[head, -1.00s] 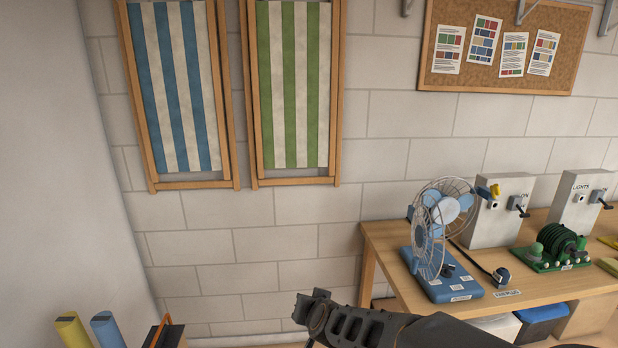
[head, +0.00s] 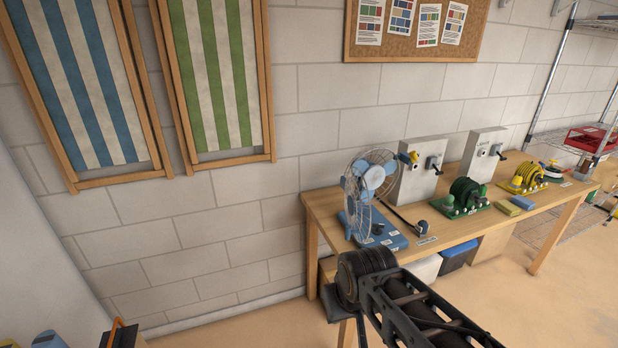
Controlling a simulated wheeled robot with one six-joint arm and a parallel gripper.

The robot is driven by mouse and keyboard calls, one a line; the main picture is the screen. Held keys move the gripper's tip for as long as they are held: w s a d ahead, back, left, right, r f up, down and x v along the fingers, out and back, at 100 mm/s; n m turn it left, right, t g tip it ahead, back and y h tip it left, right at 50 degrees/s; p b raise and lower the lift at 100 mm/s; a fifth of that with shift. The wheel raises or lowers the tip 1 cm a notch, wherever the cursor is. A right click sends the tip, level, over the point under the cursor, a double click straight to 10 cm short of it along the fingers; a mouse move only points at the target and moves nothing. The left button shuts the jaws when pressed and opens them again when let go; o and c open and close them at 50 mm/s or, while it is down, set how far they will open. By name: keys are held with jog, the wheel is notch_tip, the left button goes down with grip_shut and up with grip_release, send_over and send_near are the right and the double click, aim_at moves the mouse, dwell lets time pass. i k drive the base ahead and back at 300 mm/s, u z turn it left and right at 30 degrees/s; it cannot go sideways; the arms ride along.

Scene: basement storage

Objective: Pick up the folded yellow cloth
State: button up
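A small flat yellow piece (head: 508,208), which looks like the folded yellow cloth, lies near the front edge of the wooden workbench (head: 322,213). A similar blue folded piece (head: 523,203) lies right beside it. Both are small in the picture, so their folds cannot be made out. My dark arm rises from the bottom of the view in front of the bench, left of the yellow piece and well apart from it. My gripper does not show.
On the bench stand a blue fan (head: 370,190), grey switch boxes (head: 420,170), a green cable reel (head: 465,195) and a yellow reel (head: 527,175). Bins (head: 458,255) sit underneath. A wire shelf (head: 560,140) stands at right. The floor (head: 570,300) before the bench's right part is clear.

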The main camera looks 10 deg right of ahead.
aim_at(509, 209)
jog(key=z, duration=1.85)
